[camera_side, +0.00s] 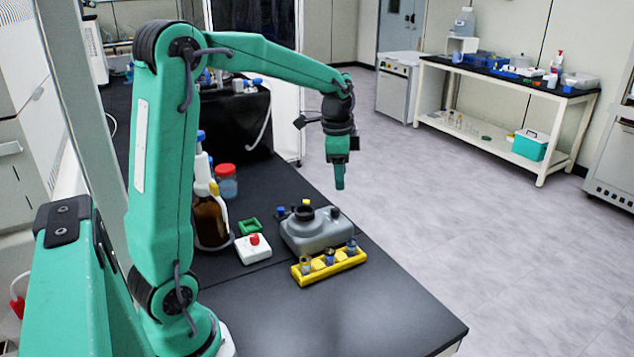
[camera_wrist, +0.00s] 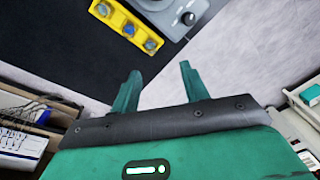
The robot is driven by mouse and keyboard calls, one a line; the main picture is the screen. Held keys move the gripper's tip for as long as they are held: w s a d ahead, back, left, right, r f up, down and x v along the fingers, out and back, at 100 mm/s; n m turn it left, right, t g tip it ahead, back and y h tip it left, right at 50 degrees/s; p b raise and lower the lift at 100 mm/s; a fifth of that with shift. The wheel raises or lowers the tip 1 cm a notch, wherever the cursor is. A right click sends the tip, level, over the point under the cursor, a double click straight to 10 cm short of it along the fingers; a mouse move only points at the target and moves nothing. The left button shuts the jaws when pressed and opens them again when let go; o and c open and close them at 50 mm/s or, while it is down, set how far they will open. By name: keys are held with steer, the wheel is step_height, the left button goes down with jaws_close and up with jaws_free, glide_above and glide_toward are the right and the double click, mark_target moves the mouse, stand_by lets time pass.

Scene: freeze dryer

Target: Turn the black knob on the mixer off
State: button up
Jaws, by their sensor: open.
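The mixer (camera_side: 312,235) is a grey rounded unit with a dark round top, standing near the right edge of the black bench. In the wrist view, part of the mixer (camera_wrist: 192,8) shows at the top edge. Which way the mark is set is too small to tell. My gripper (camera_side: 340,182) hangs pointing down, above and a little right of the mixer in the side view. In the wrist view, its fingers (camera_wrist: 160,70) are apart with nothing between them, and the knob lies beyond them.
A yellow rack (camera_side: 330,268) with several vials stands just in front of the mixer. A white box with a red button (camera_side: 253,248), a brown bottle (camera_side: 211,220) and a red-capped jar (camera_side: 227,182) are to the left. The bench's front right is bare.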

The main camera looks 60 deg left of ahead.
mark_target(335, 208)
steer(key=w+a+f+m, duration=0.1)
steer(key=a+f, duration=0.1)
steer(key=w+a+f+g, duration=0.1)
steer(key=a+f, duration=0.1)
steer(key=a, duration=0.1)
steer(key=w+a+f+m, duration=0.1)
steer(key=w+a+f, duration=0.1)
steer(key=f, duration=0.1)
steer(key=shift+a+m, duration=0.3)
steer(key=shift+a, duration=0.05)
steer(key=shift+f, duration=3.95)
jaws_close()
